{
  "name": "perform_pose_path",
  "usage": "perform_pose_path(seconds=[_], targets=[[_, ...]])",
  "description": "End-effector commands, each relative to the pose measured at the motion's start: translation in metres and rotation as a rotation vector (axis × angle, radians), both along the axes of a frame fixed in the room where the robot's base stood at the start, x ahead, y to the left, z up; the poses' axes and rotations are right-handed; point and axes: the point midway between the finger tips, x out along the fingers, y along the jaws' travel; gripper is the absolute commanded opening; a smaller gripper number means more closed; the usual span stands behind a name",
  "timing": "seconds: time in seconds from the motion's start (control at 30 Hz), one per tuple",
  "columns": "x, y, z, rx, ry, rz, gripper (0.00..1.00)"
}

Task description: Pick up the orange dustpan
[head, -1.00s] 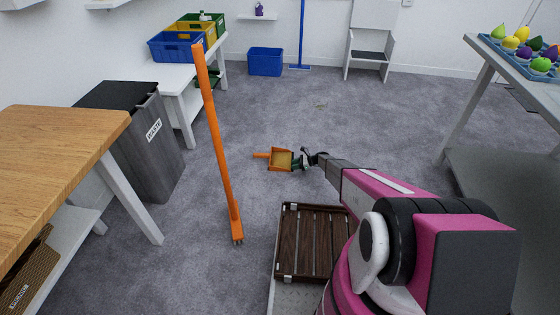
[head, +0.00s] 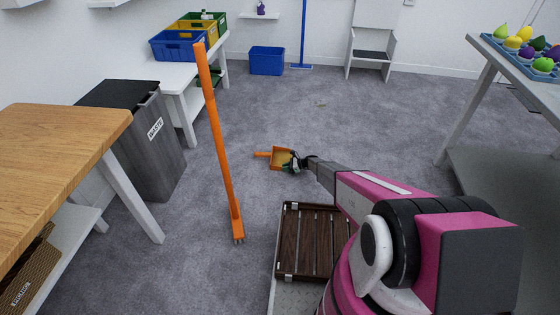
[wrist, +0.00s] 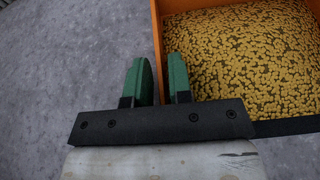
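The orange dustpan (head: 279,151) lies on the grey carpet, its handle pointing left in the head view. Its inside is covered with yellow, grain-like bits, seen close up in the wrist view (wrist: 245,55). My gripper (head: 294,162) is at the pan's right side in the head view. In the wrist view, its two green fingers (wrist: 159,80) are parted, with the pan's orange side wall running between or just beyond them. I cannot make out contact with the wall. The handle is outside the wrist view.
An orange broom (head: 222,150) stands upright left of the dustpan. A brown slatted crate (head: 311,240) is nearer to me. A waste bin (head: 150,135) and wooden table (head: 60,135) are left; a grey table (head: 500,175) is right. Carpet beyond the dustpan is mostly clear.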

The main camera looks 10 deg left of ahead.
Motion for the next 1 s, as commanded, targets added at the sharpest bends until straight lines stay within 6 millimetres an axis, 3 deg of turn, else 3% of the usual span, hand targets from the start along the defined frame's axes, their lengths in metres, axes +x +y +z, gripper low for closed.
perform_pose_path(seconds=[0.57,0.83,1.0], targets=[[0.000,0.000,0.008,0.001,-0.001,0.000,0.00],[-0.002,-0.001,0.045,0.001,-0.002,0.001,0.00],[-0.022,0.031,0.065,0.001,-0.001,0.003,0.00]])
